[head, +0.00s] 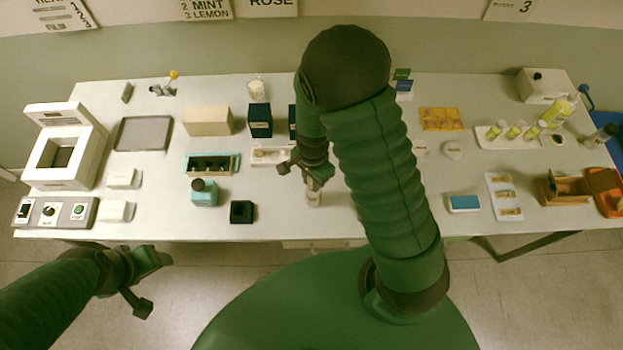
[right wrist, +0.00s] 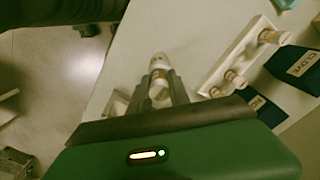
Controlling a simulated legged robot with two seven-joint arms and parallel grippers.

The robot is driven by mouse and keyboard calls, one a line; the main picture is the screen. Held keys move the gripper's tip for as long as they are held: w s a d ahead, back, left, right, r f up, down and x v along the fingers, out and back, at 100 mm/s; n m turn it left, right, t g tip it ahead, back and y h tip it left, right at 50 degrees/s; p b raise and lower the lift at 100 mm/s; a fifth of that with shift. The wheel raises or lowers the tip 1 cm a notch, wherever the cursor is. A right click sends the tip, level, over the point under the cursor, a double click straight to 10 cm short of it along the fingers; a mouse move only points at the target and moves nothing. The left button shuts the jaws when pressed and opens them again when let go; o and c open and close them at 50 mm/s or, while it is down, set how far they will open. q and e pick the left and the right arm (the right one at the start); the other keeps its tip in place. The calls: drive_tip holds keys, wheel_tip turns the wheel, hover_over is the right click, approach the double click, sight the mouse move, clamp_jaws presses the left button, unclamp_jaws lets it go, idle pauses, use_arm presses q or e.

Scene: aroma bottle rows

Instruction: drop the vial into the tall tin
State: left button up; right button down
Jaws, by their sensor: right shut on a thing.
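My right gripper (head: 309,182) is over the near middle of the table, shut on a small pale vial. In the right wrist view the vial (right wrist: 158,90) sits between the two fingers (right wrist: 160,82). A pale cylinder (head: 313,198) shows just below the gripper in the head view; it looks like the tall tin, but the fingers partly cover it. A whitish rounded top (right wrist: 160,62) shows just beyond the fingertips in the wrist view. I cannot tell whether the vial touches it. My left gripper (head: 145,284) is open and empty, in front of the table's near edge.
A white rack (head: 268,156) with small vials is left of my right gripper; it also shows in the wrist view (right wrist: 243,52). A blue-topped pad (head: 464,203) lies right of my arm.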

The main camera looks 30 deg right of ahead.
drive_tip(key=c, duration=1.1)
unclamp_jaws()
drive_tip(key=shift+c, duration=0.2)
drive_tip(key=shift+r, duration=0.1)
wheel_tip(320, 180, up, 9)
drive_tip(key=p, duration=0.9)
drive_tip(key=s+a+f+n+t+b, duration=0.1)
drive_tip(key=s+a+f+n+b, duration=0.1)
drive_tip(key=n+b, duration=0.5)
drive_tip(key=s+a+f+n+t+b, duration=0.1)
drive_tip(key=f+n+b, duration=0.3)
drive_tip(key=n+b, duration=0.4)
drive_tip(key=s+b, duration=0.1)
drive_tip(key=b, duration=0.3)
drive_tip(key=shift+a+f, duration=0.15)
drive_tip(key=shift+a, duration=0.2)
